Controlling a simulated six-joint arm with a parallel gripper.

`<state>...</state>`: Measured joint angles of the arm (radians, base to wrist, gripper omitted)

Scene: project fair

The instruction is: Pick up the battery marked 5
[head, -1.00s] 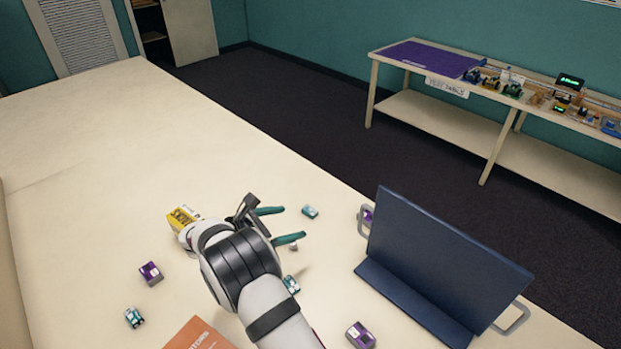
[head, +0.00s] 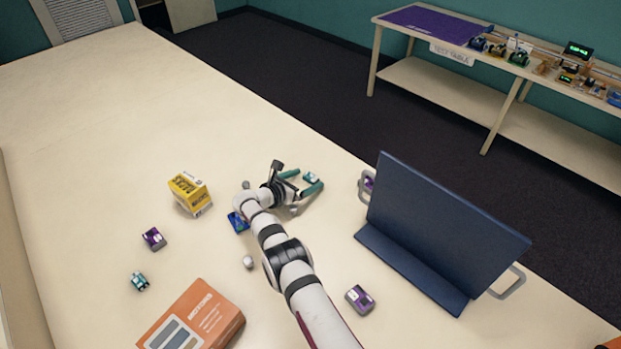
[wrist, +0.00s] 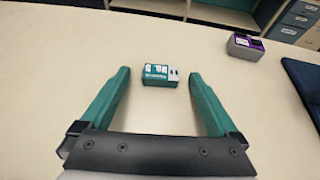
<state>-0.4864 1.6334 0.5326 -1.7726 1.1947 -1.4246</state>
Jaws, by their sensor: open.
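A small teal-and-white battery (head: 311,178) lies on the pale table, at my gripper's fingertips in the head view. In the wrist view the teal battery (wrist: 158,76) sits centred between the tips, at or just past them, with a gap on each side. It has white patches with dark marks; I cannot read a number. My gripper (head: 307,181) is open and empty, its teal fingers (wrist: 159,82) pointing at this battery. Another teal battery (head: 140,281) lies at the lower left. A blue battery (head: 238,222) is partly hidden by my arm. Their numbers are not legible.
Purple batteries lie at left (head: 154,239), at front (head: 360,298) and partly behind the navy panel (head: 440,230); one also shows in the wrist view (wrist: 245,46). A yellow box (head: 190,194), an orange box (head: 195,318) and small grey knobs stand nearby. The far-left table is clear.

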